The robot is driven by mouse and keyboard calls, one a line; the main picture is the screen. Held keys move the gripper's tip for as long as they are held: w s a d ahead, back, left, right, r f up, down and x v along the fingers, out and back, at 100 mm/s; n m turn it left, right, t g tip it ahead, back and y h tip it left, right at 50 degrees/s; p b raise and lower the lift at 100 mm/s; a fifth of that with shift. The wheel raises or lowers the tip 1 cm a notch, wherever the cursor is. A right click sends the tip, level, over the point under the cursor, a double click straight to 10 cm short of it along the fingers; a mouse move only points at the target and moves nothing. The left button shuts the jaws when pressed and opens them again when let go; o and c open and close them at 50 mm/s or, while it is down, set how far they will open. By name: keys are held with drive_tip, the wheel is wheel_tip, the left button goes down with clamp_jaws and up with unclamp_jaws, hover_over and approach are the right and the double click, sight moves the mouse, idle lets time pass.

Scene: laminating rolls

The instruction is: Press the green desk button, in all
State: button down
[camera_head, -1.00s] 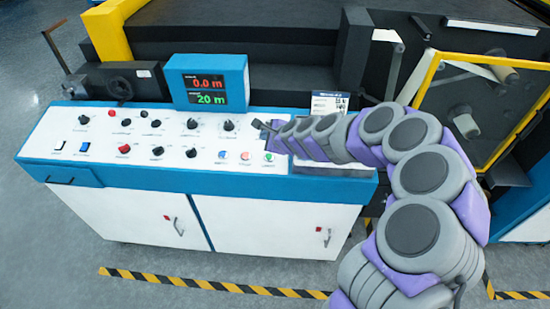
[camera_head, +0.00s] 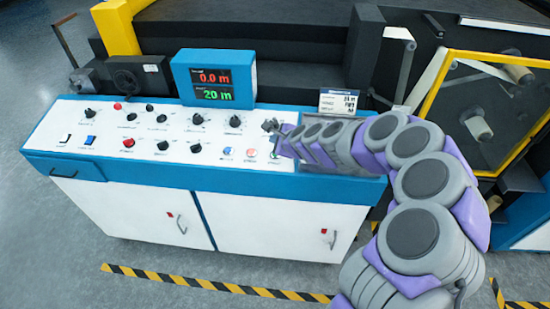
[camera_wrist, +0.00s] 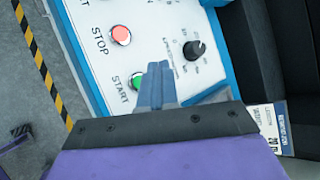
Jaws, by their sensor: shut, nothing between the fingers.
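The green desk button (camera_wrist: 137,81) is labelled START and sits on the white sloped panel (camera_wrist: 165,15). In the wrist view my gripper (camera_wrist: 155,72) is shut and empty, with its fingertips just right of the green button and partly overlapping its edge. I cannot tell whether they touch it. In the head view my gripper (camera_head: 270,126) is over the right part of the panel, and the green button (camera_head: 274,155) is partly hidden beside my arm.
A red STOP button (camera_wrist: 120,35) is beside the green one. A black knob (camera_wrist: 194,49) is to its right. Several other knobs and switches cover the panel. A display (camera_head: 213,80) reading 0.0 m and 20 m stands behind. A yellow-framed guard (camera_head: 487,110) is at right.

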drive_tip(key=shift+w+f+b, duration=0.25)
drive_tip(key=shift+f+b, duration=0.55)
drive_tip(key=shift+f, duration=0.45)
drive_tip(key=shift+w+f+b, duration=0.2)
drive_tip(key=shift+f+b, duration=0.55)
drive_tip(key=shift+f, duration=0.5)
drive_tip(key=shift+f, duration=0.1)
drive_tip(key=shift+f, duration=0.25)
